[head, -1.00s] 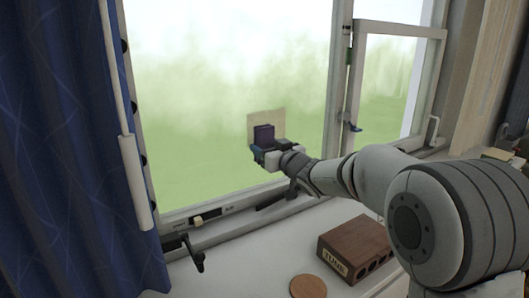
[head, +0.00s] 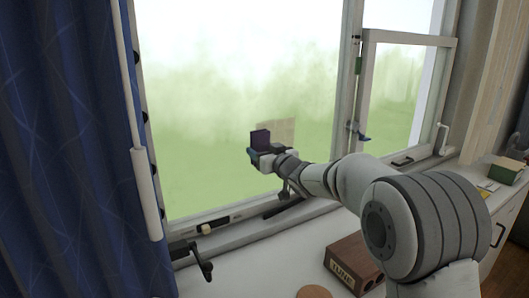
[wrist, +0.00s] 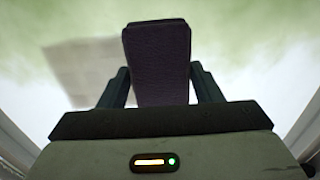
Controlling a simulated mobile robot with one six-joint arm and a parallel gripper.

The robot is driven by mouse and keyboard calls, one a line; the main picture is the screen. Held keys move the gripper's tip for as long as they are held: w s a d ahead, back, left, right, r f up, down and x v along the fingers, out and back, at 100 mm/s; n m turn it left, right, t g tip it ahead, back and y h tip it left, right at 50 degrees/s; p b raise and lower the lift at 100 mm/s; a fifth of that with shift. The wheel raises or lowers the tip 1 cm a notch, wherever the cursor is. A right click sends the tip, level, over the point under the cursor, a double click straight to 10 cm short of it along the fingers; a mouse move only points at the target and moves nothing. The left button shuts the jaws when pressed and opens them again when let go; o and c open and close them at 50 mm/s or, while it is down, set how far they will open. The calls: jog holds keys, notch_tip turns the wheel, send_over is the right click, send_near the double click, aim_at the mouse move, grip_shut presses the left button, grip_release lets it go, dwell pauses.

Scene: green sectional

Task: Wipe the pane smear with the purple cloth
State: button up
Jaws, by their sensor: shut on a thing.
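My gripper (head: 263,153) is shut on the purple cloth (head: 260,139), which looks like a thick upright pad. The cloth also stands between the dark fingers in the wrist view (wrist: 158,65). The smear (head: 278,131) is a faint beige square patch on the large pane (head: 225,90). In the head view the cloth covers the smear's left part, and the rest shows to its right. In the wrist view the greyish smear (wrist: 90,65) shows left of the cloth. I cannot tell whether the cloth touches the glass.
A blue curtain (head: 70,150) hangs at the left. A crank handle (head: 195,258) juts from the lower frame. A brown block marked TUNE (head: 350,262) and a round brown disc (head: 314,292) lie on the white sill. A small casement (head: 405,90) is at the right.

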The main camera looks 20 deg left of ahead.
jog(key=shift+p+x, duration=0.5)
jog(key=shift+x, duration=0.5)
jog(key=shift+d+r, duration=0.1)
dwell(0.3)
